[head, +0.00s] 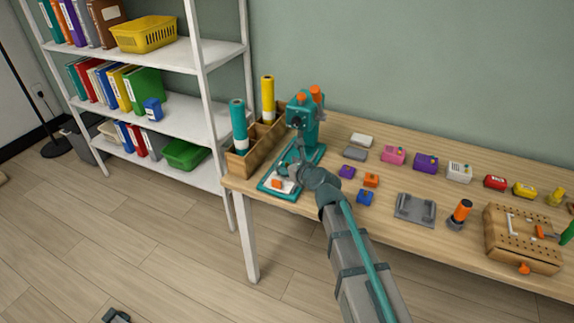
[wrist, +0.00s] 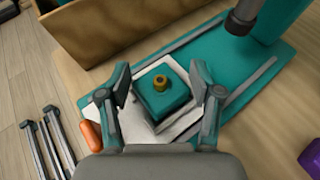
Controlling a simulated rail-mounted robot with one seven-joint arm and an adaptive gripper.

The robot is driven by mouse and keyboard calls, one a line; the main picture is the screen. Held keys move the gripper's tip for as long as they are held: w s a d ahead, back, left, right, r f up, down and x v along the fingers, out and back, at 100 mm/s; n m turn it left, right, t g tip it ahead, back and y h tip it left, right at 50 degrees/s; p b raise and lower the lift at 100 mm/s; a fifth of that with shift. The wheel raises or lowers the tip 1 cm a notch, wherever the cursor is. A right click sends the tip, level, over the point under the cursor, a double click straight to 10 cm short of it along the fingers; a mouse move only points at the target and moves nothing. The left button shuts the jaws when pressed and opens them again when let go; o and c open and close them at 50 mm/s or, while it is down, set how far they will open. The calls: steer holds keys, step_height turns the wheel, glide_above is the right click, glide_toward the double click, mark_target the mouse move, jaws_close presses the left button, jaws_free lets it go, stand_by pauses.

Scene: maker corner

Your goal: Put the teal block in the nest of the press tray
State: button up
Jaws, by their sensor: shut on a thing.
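The teal block (wrist: 163,96), with a brass knob on top, is between the fingers of my gripper (wrist: 161,88) in the wrist view. My gripper is shut on it. The block is over the white press tray (wrist: 118,128), which has an orange handle (wrist: 91,135) at its left end. The block covers the nest, so I cannot tell if it is seated or just above. In the head view, my gripper (head: 287,171) is at the foot of the teal press and hides the block. The tray's orange handle (head: 277,183) shows there.
The press column (head: 304,125) rises just behind my gripper, and its ram (wrist: 241,20) hangs at the upper right in the wrist view. A wooden organiser (head: 246,160) stands left of the press. Small coloured blocks (head: 365,197) and a grey stand (head: 415,209) lie to the right.

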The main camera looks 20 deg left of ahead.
steer(key=shift+f, duration=0.15)
steer(key=o, duration=1.2)
steer(key=shift+c, duration=0.2)
steer(key=shift+r, duration=0.2)
steer(key=v, duration=1.2)
